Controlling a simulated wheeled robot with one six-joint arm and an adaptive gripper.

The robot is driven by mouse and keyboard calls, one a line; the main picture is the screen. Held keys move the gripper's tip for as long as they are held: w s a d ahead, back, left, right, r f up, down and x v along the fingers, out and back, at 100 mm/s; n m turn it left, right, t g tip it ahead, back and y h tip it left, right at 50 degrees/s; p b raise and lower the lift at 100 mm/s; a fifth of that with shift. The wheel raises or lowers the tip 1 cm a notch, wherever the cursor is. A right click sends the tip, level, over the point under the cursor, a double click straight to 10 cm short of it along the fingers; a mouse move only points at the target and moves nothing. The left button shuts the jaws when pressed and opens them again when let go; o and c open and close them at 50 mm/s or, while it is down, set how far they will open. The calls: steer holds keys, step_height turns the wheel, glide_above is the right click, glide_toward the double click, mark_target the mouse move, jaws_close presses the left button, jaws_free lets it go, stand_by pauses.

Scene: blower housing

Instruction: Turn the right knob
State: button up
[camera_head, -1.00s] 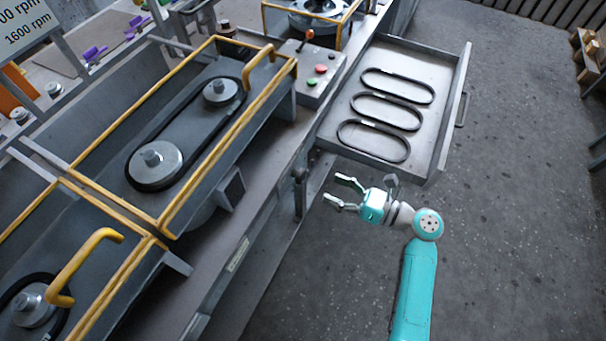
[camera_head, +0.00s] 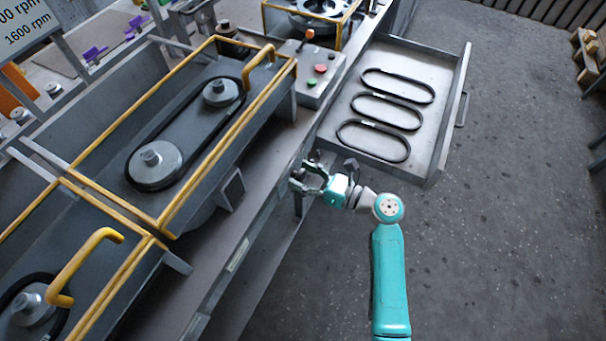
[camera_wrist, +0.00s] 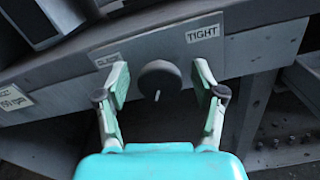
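A dark round knob (camera_wrist: 159,78) sits on the bench's front panel in the wrist view, with a pale mark at its lower edge. A TIGHT label (camera_wrist: 204,33) is to its upper right, and another label (camera_wrist: 108,60), partly hidden by a finger, is to its left. My gripper (camera_wrist: 162,84) is open, with one finger on each side of the knob and a visible gap on both sides. In the head view my gripper (camera_head: 303,177) is at the bench's front edge, and its fingers largely hide the knob there.
An open drawer (camera_head: 440,140) with several black belts juts out just beyond my gripper. Yellow-framed guards (camera_head: 185,205) stand open over belts and pulleys on the bench.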

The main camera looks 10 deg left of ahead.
steer(key=c, duration=1)
steer(key=shift+n, duration=0.3)
steer(key=n, duration=0.5)
steer(key=shift+s, duration=0.1)
steer(key=n, duration=0.5)
steer(key=shift+s+n, duration=0.1)
steer(key=shift+n, duration=0.3)
steer(key=n, duration=0.5)
steer(key=shift+f, duration=0.15)
steer(key=shift+f+n, duration=0.15)
steer(key=shift+n, duration=2.65)
steer(key=shift+s, duration=0.1)
